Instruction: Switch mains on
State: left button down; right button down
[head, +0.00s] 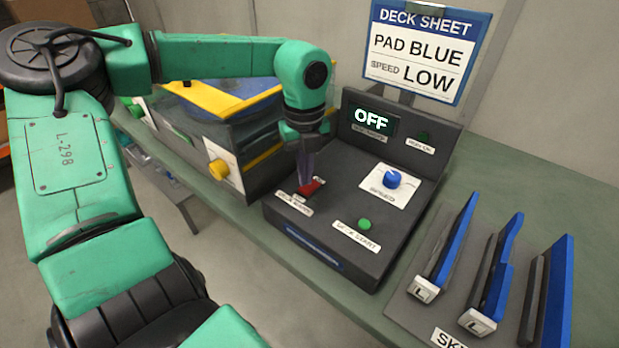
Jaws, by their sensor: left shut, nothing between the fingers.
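A dark grey control box (340,251) stands on the green bench. Its display (371,120) reads OFF. A red switch (310,188) sits at the left of its sloped top, above a white label that looks like it names the mains. My left gripper (304,178) is shut and points down at the red switch, with its tips at or just above it. I cannot tell whether they touch. The gripper partly hides the switch. A blue speed knob (392,179) and a green start button (364,224) are on the same panel. My right gripper is not in view.
A deck sheet (425,50) behind the box reads PAD BLUE, SPEED LOW. A machine with yellow edges and a yellow knob (219,169) stands left of the box. A rack with blue-edged upright pieces (493,265) is at the right. Bare bench (541,190) shows at the back right.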

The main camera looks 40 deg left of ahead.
aim_at(306, 189)
pick_arm(q)
jog(key=shift+f+b, duration=0.85)
jog(key=shift+f, duration=0.1)
dwell(0.7)
jog(key=shift+r+p, duration=2.3)
jog(key=shift+r, duration=1.3)
